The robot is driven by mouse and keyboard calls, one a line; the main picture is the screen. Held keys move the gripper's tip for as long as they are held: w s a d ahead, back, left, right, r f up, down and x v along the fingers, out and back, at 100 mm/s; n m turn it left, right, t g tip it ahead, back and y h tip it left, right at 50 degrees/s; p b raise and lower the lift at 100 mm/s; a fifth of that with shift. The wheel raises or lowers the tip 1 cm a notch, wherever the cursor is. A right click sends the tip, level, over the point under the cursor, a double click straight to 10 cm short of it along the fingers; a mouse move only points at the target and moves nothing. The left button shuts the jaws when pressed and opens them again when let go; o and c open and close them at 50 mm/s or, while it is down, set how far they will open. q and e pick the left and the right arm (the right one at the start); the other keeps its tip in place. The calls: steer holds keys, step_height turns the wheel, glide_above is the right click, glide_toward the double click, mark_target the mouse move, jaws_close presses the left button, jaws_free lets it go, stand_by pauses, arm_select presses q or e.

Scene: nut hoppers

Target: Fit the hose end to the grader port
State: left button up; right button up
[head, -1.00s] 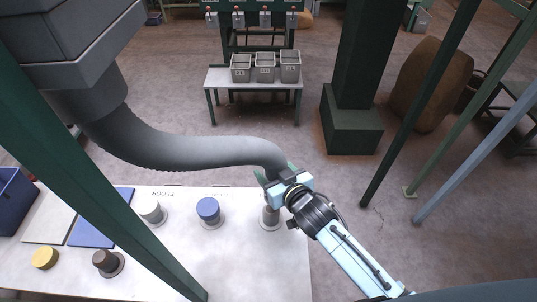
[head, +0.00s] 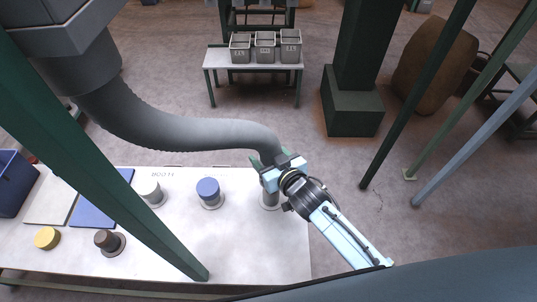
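The grey ribbed hose (head: 180,134) hangs from a duct at the upper left and curves right to its end. My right gripper (head: 270,163) comes in from the lower right, with its green fingers shut on the hose end. The hose end is mostly hidden by the gripper. Directly below it, a grey port (head: 270,198) on a round flange stands near the right end of the white table (head: 240,245). Whether the hose end touches the port or is just above it I cannot tell. My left gripper is not in view.
Other ports on the table are a blue-capped one (head: 208,189), a white-topped one (head: 149,190) and a dark brown one (head: 106,239). A yellow cap (head: 46,237) lies at left. A green post (head: 110,195) crosses the table. A dark green column (head: 352,105) stands behind right.

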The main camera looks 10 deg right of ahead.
steer(key=shift+f+b, duration=1.7)
steer(key=shift+f, duration=0.2)
steer(key=shift+f+b, duration=1.05)
steer(key=shift+f, duration=0.4)
steer(key=o, duration=1.2)
steer(key=shift+f, duration=0.1)
steer(key=v, duration=1.3)
steer(key=shift+s+p, duration=0.2)
steer(key=shift+p, duration=0.1)
